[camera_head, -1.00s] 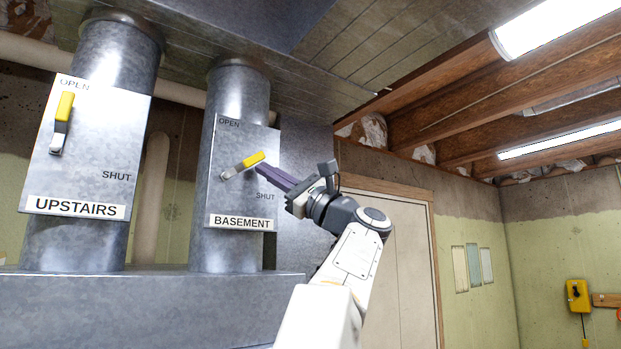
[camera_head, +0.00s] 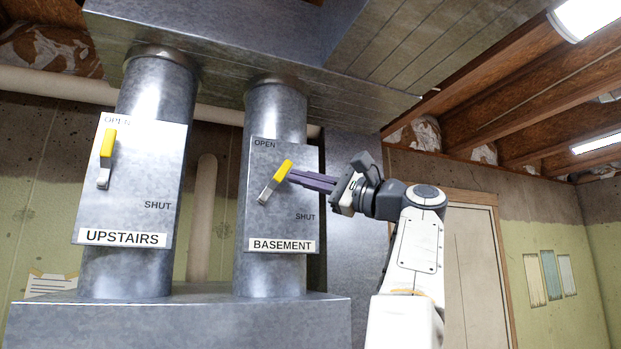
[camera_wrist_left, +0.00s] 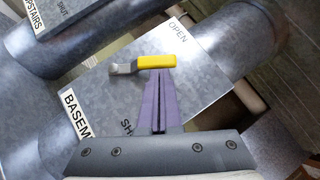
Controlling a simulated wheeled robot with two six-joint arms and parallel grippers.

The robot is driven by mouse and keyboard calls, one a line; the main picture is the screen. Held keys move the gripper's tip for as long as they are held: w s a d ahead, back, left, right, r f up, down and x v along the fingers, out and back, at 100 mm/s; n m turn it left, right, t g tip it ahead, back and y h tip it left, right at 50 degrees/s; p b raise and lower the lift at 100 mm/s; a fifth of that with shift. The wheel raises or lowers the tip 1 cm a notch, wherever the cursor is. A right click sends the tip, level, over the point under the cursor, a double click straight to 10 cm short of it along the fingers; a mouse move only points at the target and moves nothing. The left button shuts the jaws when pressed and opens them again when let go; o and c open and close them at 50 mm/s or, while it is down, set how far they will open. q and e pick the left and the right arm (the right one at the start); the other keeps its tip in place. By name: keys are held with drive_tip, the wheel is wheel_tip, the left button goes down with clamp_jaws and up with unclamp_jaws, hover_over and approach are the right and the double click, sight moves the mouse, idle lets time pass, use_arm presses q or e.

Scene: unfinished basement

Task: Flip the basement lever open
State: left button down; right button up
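The basement lever (camera_head: 275,181) has a yellow handle and a metal shank on the grey BASEMENT plate (camera_head: 262,221). Its handle points up and to the right, between the OPEN and SHUT marks. My left gripper (camera_head: 290,176) is shut, its purple fingers together and coming in from the right. Their tips are at the right side of the yellow handle, seemingly touching it, not around it. In the left wrist view the fingertips (camera_wrist_left: 160,73) meet the edge of the yellow handle (camera_wrist_left: 155,61). My right gripper is not in view.
The UPSTAIRS plate (camera_head: 132,205) is to the left, its yellow lever (camera_head: 107,150) standing nearly upright toward OPEN. Both plates are on round metal ducts above a metal box (camera_head: 180,325). A door (camera_head: 475,260) stands behind my arm. Free room lies between the plates.

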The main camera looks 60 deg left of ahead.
use_arm(q)
drive_tip(key=shift+s+a+r+n+h+p, duration=0.15)
drive_tip(key=shift+s+r+n+h+p, duration=0.35)
drive_tip(key=shift+s+r+p, duration=0.3)
drive_tip(key=shift+s+a+r+n+h+p, duration=0.1)
drive_tip(key=shift+s+r+n+h+p, duration=0.35)
drive_tip(key=shift+s+r+p, duration=0.35)
drive_tip(key=shift+w+f, duration=0.1)
drive_tip(key=shift+w, duration=0.05)
